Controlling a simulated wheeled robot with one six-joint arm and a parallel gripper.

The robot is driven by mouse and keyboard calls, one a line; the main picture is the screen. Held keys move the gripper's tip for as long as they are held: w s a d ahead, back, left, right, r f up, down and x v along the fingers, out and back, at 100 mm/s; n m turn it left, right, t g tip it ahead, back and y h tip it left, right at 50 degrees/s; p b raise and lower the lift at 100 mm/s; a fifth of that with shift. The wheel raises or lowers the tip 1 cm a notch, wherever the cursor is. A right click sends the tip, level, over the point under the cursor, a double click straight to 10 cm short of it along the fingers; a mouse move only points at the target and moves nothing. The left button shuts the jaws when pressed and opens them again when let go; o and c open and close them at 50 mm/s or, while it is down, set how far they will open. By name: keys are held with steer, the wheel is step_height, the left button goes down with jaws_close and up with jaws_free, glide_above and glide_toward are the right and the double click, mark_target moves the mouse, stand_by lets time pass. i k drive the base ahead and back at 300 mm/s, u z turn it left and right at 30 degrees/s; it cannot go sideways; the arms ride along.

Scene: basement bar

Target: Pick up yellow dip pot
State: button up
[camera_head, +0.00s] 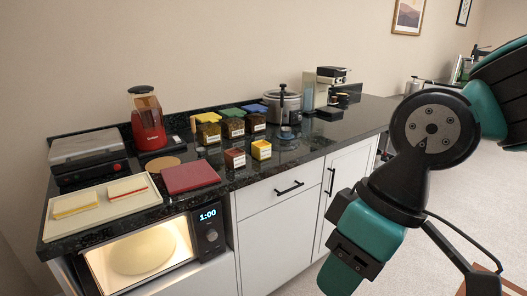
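The yellow dip pot (261,150) is a small square yellow pot with a white label and dark contents. It stands upright on the dark counter near its front edge, just right of a similar red pot (235,158). Nothing covers it. My teal and black arm fills the right side of the head view, well to the right of the pot and apart from it. I cannot make out the gripper's fingers in this view.
Several jars with coloured lids (232,126) stand behind the pot. A grey cooker (284,105) and a small blue cup (286,133) are to its right. A dark red board (190,177) and cream tray (103,206) lie left. A lit microwave (210,236) sits below.

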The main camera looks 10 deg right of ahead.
mark_target(261, 150)
steer(key=z, duration=0.2)
steer(key=i, duration=1.7)
steer(key=u, duration=0.4)
